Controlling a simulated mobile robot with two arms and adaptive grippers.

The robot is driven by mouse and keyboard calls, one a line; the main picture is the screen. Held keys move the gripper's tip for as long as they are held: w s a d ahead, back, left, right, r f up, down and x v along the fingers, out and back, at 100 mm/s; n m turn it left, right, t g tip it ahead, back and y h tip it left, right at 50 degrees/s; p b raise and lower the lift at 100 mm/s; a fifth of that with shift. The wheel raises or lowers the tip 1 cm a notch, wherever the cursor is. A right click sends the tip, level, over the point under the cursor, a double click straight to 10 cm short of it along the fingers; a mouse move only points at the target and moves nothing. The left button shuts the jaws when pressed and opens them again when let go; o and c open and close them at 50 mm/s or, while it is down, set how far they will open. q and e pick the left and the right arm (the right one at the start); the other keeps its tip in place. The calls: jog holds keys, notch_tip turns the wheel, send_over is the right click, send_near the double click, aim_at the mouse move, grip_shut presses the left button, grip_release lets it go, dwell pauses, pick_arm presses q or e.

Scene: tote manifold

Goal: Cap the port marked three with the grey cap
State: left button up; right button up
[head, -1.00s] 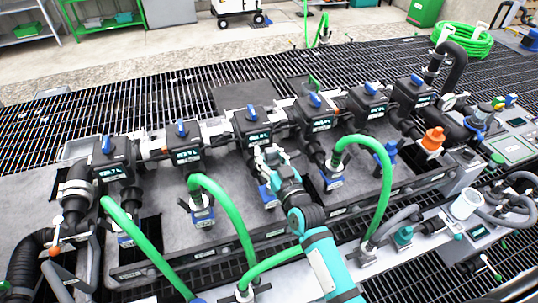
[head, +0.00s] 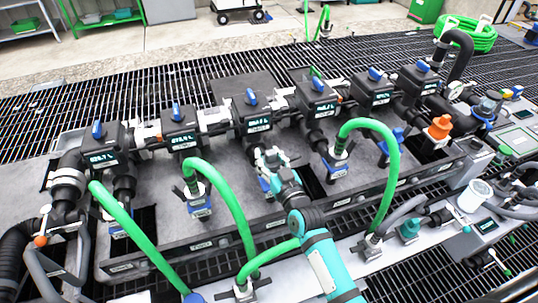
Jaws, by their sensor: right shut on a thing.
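The black manifold (head: 212,145) crosses the view, with a row of blue-handled valves and small displays. Ports with blue collars face me below the valves. My right gripper (head: 270,160) is at the third port from the left (head: 266,184), between two ports with green hoses. It is shut, and its fingers and wrist cover most of what it holds, which appears to be the grey cap. I cannot tell whether the cap touches or sits on the port, and the port's mark is not readable. My left gripper is not in view.
Green hoses (head: 390,185) arch up on both sides of my right arm. An orange cap (head: 439,128) is on a fitting at the right. A white cup-like part (head: 475,195) stands at the front right. Black grating (head: 100,85) lies behind the manifold.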

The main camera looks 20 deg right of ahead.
jog(key=shift+f+b, duration=1.15)
jog(key=shift+f, duration=0.85)
jog(key=o, duration=1.3)
jog(key=shift+o, duration=0.2)
jog(key=s, duration=0.4)
jog(key=s+d, duration=0.1)
jog(key=s, duration=0.7)
jog(key=shift+d, duration=0.15)
jog(key=shift+c, duration=0.2)
